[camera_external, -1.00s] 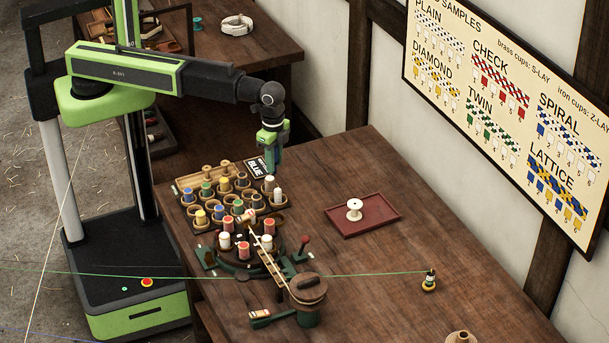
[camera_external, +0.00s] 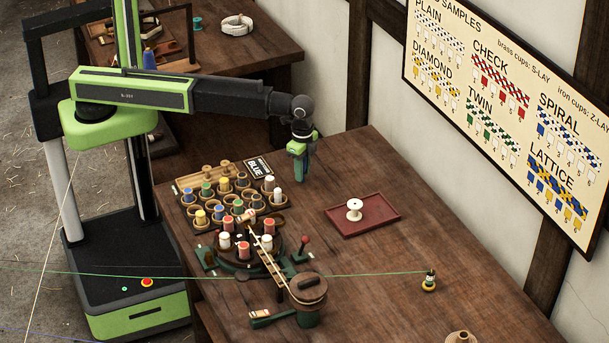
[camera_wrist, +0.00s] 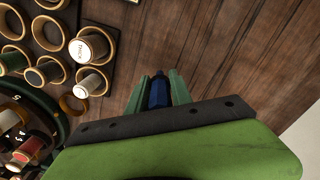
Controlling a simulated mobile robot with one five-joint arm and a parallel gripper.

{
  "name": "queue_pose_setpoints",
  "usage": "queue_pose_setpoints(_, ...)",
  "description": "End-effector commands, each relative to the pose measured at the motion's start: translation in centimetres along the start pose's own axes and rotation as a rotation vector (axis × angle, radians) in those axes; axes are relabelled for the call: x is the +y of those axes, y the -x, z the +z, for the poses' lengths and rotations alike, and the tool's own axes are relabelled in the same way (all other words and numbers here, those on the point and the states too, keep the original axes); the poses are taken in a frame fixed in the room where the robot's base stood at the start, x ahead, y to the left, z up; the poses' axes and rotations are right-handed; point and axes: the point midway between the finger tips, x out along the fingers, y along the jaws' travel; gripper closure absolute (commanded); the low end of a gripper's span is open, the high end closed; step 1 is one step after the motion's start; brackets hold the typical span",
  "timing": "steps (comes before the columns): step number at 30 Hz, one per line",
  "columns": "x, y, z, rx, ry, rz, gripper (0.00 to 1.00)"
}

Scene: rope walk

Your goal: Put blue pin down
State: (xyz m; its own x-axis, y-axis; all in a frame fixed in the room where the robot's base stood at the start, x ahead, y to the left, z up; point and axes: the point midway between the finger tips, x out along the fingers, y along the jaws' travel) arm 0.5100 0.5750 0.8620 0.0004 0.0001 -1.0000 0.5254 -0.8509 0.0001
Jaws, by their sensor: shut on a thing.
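My gripper (camera_external: 300,173) hangs over the back part of the table (camera_external: 400,264), to the right of the bobbin rack. In the wrist view my gripper (camera_wrist: 158,88) is shut on the blue pin (camera_wrist: 158,92), which sits between the two green fingers with its narrow tip pointing away. Bare wood shows beyond the tip. In the external view the pin cannot be made out clearly among the fingers. The gripper appears to be above the table, but the exact height of the pin is hard to tell.
A red tray (camera_external: 372,224) holding a white spool (camera_external: 354,208) lies right. The round braiding device (camera_external: 240,262) stands in front. Bare wood lies between gripper and tray.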

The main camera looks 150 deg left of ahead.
Motion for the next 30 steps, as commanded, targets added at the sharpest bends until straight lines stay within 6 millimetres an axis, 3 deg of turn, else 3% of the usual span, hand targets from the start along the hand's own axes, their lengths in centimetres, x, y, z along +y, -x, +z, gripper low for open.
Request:
queue_pose_setpoints(1,0.02,-1.36,0.0,0.0,0.0,0.0,1.0)
queue_pose_setpoints(13,0.03,-1.49,0.0,0.0,0.0,0.0,1.0)
queue_pose_setpoints(14,0.03,-1.31,0.0,0.0,0.0,0.0,0.7)
queue_pose_setpoints(18,0.04,-1.27,0.0,0.0,0.0,0.0,0.52)
queue_pose_setpoints(30,0.03,-0.69,-0.01,0.0,0.0,0.0,0.52)
